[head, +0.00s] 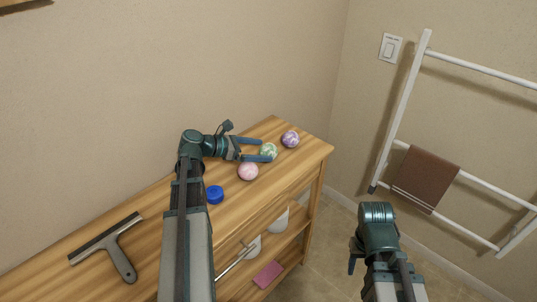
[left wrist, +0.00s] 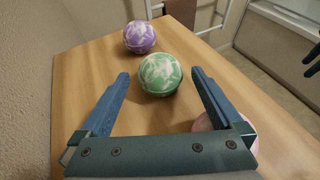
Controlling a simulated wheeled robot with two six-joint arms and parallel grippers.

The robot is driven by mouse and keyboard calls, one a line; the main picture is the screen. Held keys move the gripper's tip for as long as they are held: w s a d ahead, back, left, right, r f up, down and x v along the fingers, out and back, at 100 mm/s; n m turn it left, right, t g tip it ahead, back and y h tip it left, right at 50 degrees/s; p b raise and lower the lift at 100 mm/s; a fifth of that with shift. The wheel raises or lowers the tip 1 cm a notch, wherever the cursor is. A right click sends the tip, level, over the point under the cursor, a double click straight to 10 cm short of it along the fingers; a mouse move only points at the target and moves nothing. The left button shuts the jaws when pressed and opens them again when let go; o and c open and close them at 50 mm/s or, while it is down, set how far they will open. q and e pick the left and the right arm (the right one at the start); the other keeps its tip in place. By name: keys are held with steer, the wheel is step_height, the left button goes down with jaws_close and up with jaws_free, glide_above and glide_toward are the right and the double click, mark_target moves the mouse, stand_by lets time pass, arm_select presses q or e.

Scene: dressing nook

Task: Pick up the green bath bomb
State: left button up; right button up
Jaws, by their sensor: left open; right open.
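The green bath bomb (head: 268,150) is a green and white marbled ball on the wooden dresser top, near its right end. My left gripper (head: 266,149) is open, with its fingers pointing right and reaching to either side of the ball. In the left wrist view the green bath bomb (left wrist: 160,74) sits just ahead, between the lines of the open fingertips of my left gripper (left wrist: 158,78). It appears untouched. My right gripper (head: 372,250) is low at the right, away from the dresser; its fingers are mostly hidden.
A purple bath bomb (head: 290,139) lies beyond the green one, and a pink bath bomb (head: 248,171) lies on the near side. A blue lid (head: 215,194) and a squeegee (head: 115,247) lie left on the dresser top (head: 150,205). A towel rack (head: 400,110) stands at right.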

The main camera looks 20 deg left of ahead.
mark_target(264, 147)
arm_select(q)
steer(key=shift+x, duration=1.05)
steer(key=c, duration=1.4)
steer(key=shift+r, duration=0.1)
step_height(264, 147, up, 10)
steer(key=p, duration=0.9)
steer(key=shift+p, duration=0.35)
